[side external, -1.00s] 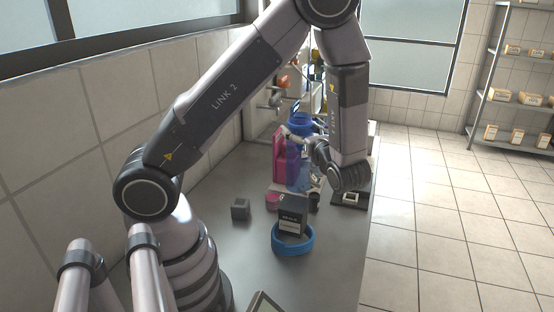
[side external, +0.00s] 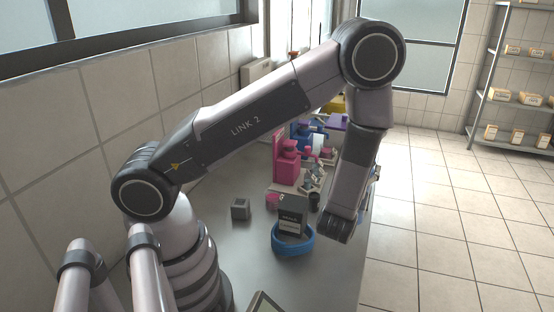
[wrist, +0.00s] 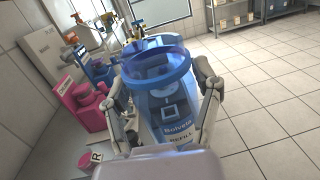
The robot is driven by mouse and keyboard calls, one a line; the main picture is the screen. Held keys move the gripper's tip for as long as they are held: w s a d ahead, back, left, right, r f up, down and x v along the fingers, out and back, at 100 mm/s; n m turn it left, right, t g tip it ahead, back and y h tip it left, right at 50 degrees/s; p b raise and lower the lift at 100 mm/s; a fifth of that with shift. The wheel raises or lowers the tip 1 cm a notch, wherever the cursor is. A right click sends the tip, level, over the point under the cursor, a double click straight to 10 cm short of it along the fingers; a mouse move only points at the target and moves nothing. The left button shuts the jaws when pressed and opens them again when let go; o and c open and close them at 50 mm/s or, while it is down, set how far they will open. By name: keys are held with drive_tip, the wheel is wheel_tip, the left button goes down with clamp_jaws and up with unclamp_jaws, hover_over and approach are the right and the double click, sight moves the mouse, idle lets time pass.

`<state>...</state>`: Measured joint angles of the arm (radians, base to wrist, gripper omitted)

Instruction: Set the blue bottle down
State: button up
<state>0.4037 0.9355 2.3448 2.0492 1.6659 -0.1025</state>
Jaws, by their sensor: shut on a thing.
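The blue bottle (wrist: 165,85) is translucent, with a wide blue rim at the top and a label reading "REFILL". It fills the middle of the wrist view. My gripper (wrist: 163,108) is shut on it, with one finger on each side. The bottle stands out toward the tiled floor side of the picture. In the side external view my forearm hides most of the bottle and gripper; only small blue bits (side external: 370,192) show at its right edge. I cannot tell whether the bottle's base touches anything.
A pink bottle (side external: 287,167) and a blue dispenser (side external: 303,133) stand farther back on the grey bench (side external: 225,240). Nearer are a grey cube (side external: 240,209), a blue ring (side external: 293,243) and a dark labelled box (side external: 290,218). The bench's right edge drops to the tiled floor (side external: 440,220).

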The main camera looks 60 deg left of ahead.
drive_tip(key=s+a+r+n+g+y, duration=0.6)
drive_tip(key=s+a+n+g, duration=0.1)
drive_tip(key=s+a+g, duration=0.2)
drive_tip(key=s+d+f+n+g+h, duration=0.1)
drive_tip(key=s+f+n+g, duration=0.1)
drive_tip(key=s+n+g, duration=0.45)
drive_tip(key=s+d+f+n+g+h, duration=0.15)
drive_tip(key=s+n+g, duration=0.25)
drive_tip(key=s+g, duration=0.55)
drive_tip(key=w+a+f+m+t+y, duration=0.35)
drive_tip(key=a+m+t, duration=0.25)
drive_tip(key=t, duration=0.2)
wheel_tip(320, 180, down, 8)
drive_tip(key=shift+w+a+h, duration=0.2)
drive_tip(key=shift+h, duration=0.2)
drive_tip(key=shift+f+n, duration=0.1)
drive_tip(key=shift+n, duration=0.15)
